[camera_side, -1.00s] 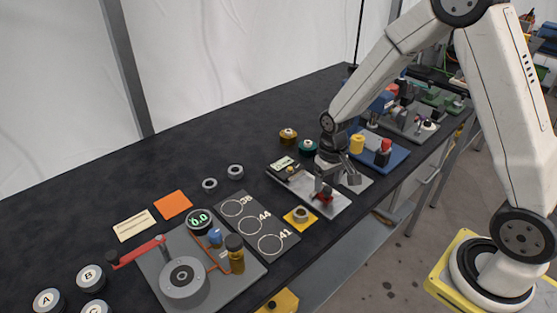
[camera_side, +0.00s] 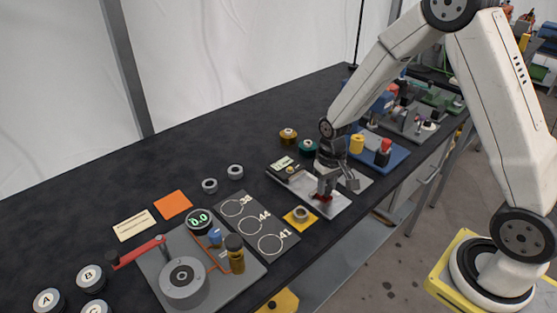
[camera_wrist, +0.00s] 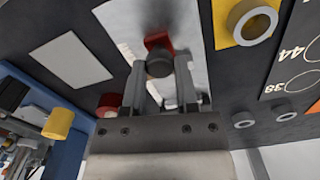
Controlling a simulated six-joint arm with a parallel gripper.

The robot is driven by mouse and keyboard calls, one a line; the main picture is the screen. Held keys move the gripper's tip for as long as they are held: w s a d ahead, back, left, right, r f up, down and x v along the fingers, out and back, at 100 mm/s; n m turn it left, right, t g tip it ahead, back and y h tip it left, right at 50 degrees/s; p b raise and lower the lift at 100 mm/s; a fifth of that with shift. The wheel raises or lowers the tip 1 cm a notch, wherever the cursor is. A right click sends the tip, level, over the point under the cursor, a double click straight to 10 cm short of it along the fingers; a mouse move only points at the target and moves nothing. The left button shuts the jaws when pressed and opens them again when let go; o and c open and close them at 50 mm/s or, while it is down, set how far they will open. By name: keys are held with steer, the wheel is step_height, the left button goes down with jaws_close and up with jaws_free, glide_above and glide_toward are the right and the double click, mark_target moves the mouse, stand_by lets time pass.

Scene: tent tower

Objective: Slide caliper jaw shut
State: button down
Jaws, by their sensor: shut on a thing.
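The caliper's pale metal plate (camera_side: 338,209) lies on the dark table at the centre right of the side view, and its bright surface also shows in the wrist view (camera_wrist: 186,22). The red jaw (camera_side: 318,198) sits on the plate beneath my gripper (camera_side: 325,188); its red part shows in the wrist view (camera_wrist: 157,40) too. My gripper is shut on a dark round knob (camera_wrist: 160,64) at the red jaw. The fingers stand on either side of the knob. My gripper and wrist hide part of the caliper in the side view.
A yellow pad with a metal ring (camera_side: 301,214) lies just left of the plate. A dark board with numbered circles (camera_side: 258,222) lies farther left. A blue tray (camera_side: 369,151) with yellow and red-topped parts is behind to the right. Small knobs (camera_side: 288,136) stand behind the plate.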

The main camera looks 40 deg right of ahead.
mark_target(305, 185)
steer(key=shift+w+r, duration=0.1)
steer(key=shift+w, duration=3.6)
steer(key=shift+c, duration=1.8)
jaws_free()
steer(key=shift+r, duration=0.1)
step_height(305, 185, up, 8)
steer(key=shift+f, duration=0.2)
steer(key=shift+s, duration=0.2)
steer(key=s+a+r+n+t, duration=0.1)
steer(key=s+a, duration=0.3)
steer(key=s, duration=1.3)
steer(key=shift+s+n+t, duration=0.35)
steer(key=shift+n+t, duration=0.45)
